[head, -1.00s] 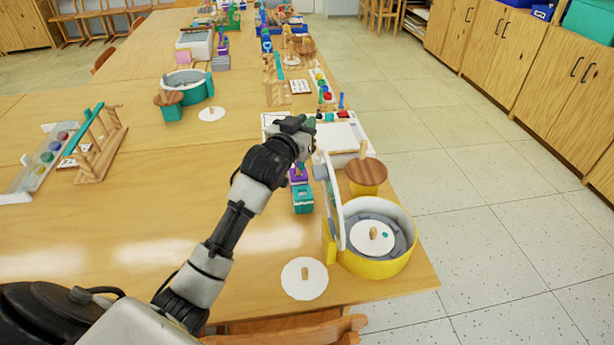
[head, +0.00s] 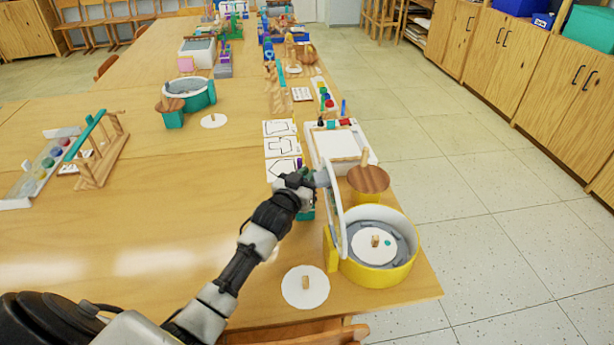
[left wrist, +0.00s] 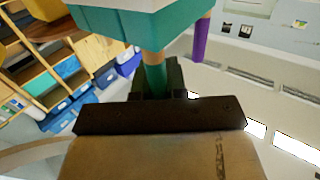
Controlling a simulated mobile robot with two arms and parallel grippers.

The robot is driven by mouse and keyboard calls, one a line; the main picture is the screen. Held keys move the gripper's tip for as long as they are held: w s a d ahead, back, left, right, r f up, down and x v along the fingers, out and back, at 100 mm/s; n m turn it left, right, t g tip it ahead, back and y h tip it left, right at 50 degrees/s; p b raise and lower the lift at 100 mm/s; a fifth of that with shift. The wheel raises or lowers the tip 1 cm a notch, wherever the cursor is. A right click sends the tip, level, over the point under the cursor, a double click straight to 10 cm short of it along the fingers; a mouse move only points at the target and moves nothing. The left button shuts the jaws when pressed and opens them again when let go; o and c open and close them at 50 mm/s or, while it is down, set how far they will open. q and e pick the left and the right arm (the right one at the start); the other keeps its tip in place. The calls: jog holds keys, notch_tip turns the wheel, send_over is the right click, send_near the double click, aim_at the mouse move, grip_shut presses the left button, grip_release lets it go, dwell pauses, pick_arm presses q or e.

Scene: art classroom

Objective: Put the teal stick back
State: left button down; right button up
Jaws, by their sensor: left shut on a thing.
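My left gripper (head: 297,182) is over the table, just left of the yellow round machine. In the left wrist view its jaws (left wrist: 155,85) are shut on the teal stick (left wrist: 153,72), which has a brownish band near the block. The stick meets a teal block (left wrist: 170,26); I cannot tell whether it is seated in it. A purple stick (left wrist: 201,38) stands at the same block beside it. In the head view the teal block (head: 307,212) is mostly hidden under my gripper. My right gripper is out of view.
The yellow round machine (head: 385,270) with an upright white arm stands close on the right. A white disc (head: 305,287) lies in front, near the table edge. Drawing cards (head: 282,146) and a white tray (head: 340,143) lie behind.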

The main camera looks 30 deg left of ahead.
pick_arm(q)
jog(key=c, duration=1.6)
grip_release()
jog(key=shift+f, duration=0.15)
jog(key=o, duration=0.4)
jog(key=shift+o, duration=0.2)
jog(key=shift+r, duration=0.2)
jog(key=s, duration=1.2)
